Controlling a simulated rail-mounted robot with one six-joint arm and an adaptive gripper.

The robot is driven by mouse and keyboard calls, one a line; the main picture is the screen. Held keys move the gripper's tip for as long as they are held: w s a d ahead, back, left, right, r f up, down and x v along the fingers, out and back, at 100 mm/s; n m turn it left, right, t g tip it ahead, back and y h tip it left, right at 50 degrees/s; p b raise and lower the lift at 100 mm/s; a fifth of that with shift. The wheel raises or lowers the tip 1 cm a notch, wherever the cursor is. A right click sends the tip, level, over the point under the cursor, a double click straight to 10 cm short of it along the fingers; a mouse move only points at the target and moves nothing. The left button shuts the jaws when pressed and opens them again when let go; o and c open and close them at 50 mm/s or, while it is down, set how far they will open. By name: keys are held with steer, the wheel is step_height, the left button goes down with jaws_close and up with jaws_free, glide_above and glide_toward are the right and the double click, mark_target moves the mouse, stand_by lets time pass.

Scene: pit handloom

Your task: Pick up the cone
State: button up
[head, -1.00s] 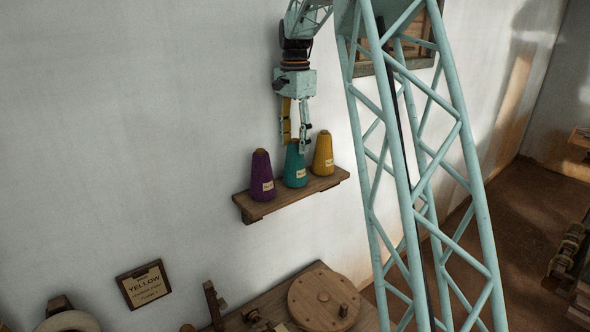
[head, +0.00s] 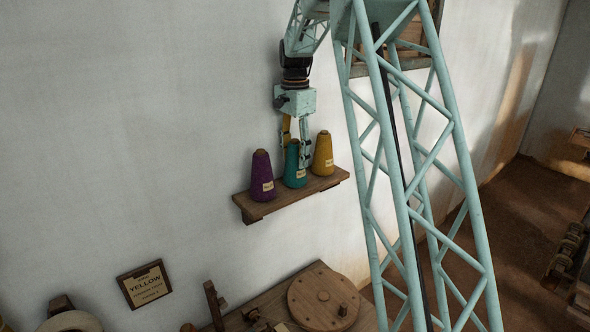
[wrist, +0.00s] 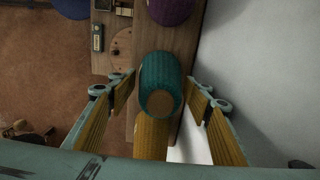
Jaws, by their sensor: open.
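Three cones of yarn stand upright in a row on a wooden wall shelf (head: 257,211): a purple cone (head: 262,178), a teal cone (head: 294,172) and a yellow cone (head: 322,156). My gripper (head: 296,156) points down over the teal cone, its fingers open to either side of the upper part. In the wrist view the teal cone (wrist: 163,70) lies between the open fingers, with a gap on each side. The yellow cone (wrist: 150,135) is partly hidden below it there, and the purple cone (wrist: 171,9) is at the top edge.
A wall sign (head: 145,284) reads "YELLOW", with smaller print I cannot read. A wooden bench with a round wooden disc (head: 322,299) stands below the shelf. The white wall is close behind the cones. The air above the shelf is otherwise clear.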

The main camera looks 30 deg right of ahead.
mark_target(295, 140)
stand_by(0.3)
steer(key=c, duration=1)
steer(key=shift+r, duration=0.15)
steer(key=shift+r, duration=1.7)
steer(key=s+b, duration=0.1)
steer(key=s, duration=0.4)
steer(key=s+r+b, duration=0.1)
steer(key=s, duration=0.4)
steer(key=s+b, duration=0.1)
steer(key=s, duration=0.5)
steer(key=shift+a+r, duration=0.2)
